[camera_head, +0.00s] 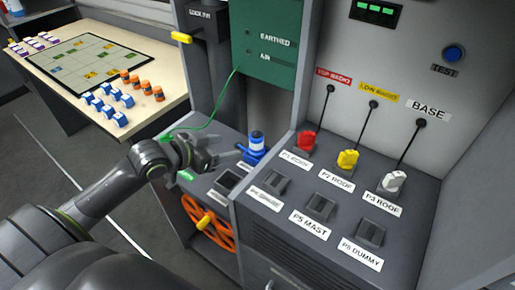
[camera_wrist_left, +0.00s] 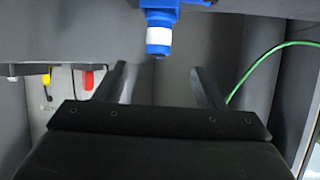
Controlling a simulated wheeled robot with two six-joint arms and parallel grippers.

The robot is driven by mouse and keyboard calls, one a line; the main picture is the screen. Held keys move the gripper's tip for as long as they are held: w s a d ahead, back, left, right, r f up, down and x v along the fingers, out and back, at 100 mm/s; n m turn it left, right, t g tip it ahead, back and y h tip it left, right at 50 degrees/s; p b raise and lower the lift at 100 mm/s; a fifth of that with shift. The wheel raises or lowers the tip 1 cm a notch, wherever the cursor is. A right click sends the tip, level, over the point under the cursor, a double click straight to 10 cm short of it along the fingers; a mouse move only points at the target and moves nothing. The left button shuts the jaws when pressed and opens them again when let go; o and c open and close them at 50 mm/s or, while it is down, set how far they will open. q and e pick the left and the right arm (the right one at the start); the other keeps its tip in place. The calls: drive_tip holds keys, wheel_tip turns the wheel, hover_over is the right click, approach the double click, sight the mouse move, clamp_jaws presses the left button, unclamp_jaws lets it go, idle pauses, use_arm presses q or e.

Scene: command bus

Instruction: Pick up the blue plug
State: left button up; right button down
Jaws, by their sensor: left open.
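The blue plug (camera_head: 256,146) with a white band stands on the grey console ledge, left of the labelled socket panel. It also shows at the top of the left wrist view (camera_wrist_left: 159,30), partly cut off by the frame edge. My left gripper (camera_head: 228,155) is open and just left of the plug, apart from it. In the left wrist view its two fingers (camera_wrist_left: 160,82) are spread with nothing between them, and the plug appears beyond the gap. My right gripper is not in view.
A red plug (camera_head: 305,142), yellow plug (camera_head: 347,159) and white plug (camera_head: 393,181) with black cables sit in the panel (camera_head: 290,215). A green cable (camera_head: 215,112) hangs beside my gripper. An orange wheel (camera_head: 207,222) is below. A table (camera_head: 160,62) holds small blue and orange pieces.

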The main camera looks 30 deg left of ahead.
sight(251, 141)
use_arm(q)
drive_tip(key=x, duration=0.7)
drive_tip(key=shift+w, duration=0.15)
drive_tip(key=shift+x, duration=3.05)
drive_tip(key=shift+d, duration=0.15)
drive_tip(key=shift+c, duration=0.2)
drive_tip(key=shift+r, duration=0.1)
drive_tip(key=c, duration=1.1)
